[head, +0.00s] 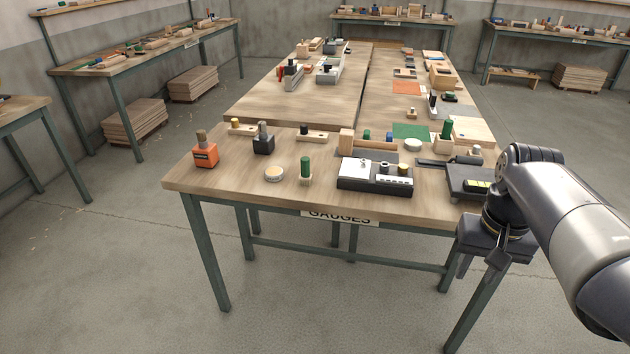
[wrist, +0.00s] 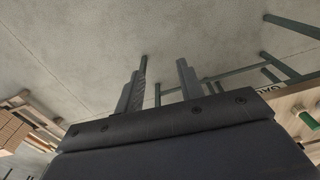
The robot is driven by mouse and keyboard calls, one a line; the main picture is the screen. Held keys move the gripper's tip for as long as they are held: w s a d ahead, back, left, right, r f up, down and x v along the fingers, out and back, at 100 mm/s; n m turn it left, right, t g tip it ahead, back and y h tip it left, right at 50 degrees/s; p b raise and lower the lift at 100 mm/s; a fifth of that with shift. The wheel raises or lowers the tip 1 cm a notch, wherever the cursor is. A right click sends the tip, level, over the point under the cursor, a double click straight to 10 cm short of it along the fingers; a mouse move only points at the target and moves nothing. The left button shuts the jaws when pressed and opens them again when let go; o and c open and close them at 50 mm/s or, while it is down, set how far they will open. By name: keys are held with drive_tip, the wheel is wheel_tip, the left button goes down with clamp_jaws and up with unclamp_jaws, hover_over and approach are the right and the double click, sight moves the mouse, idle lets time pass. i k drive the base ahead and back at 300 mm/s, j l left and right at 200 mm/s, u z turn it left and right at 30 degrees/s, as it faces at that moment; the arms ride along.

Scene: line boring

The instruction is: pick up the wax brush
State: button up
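I cannot tell for certain which thing is the wax brush. My gripper (head: 480,266) hangs low at the table's front right corner, pointing down.
A black-and-white gauge box (head: 375,176) stands at the front middle. A dark flat device (head: 470,182) lies at the right, close to my arm. Wooden blocks and a green mat (head: 411,132) lie behind. The front left tabletop has bare patches.

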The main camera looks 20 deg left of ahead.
sight(305, 178)
drive_tip(key=i+j, duration=0.2)
drive_tip(key=j, duration=0.2)
drive_tip(key=i+j+z, duration=0.15)
drive_tip(key=j, duration=0.25)
drive_tip(key=i+j, duration=0.15)
drive_tip(key=j, duration=0.25)
drive_tip(key=i+j+z, duration=0.1)
drive_tip(key=j, duration=0.3)
drive_tip(key=i+j, duration=0.2)
drive_tip(key=j, duration=0.25)
drive_tip(key=i+j+z, duration=0.15)
drive_tip(key=j, duration=0.25)
drive_tip(key=i+j, duration=0.15)
drive_tip(key=j, duration=0.3)
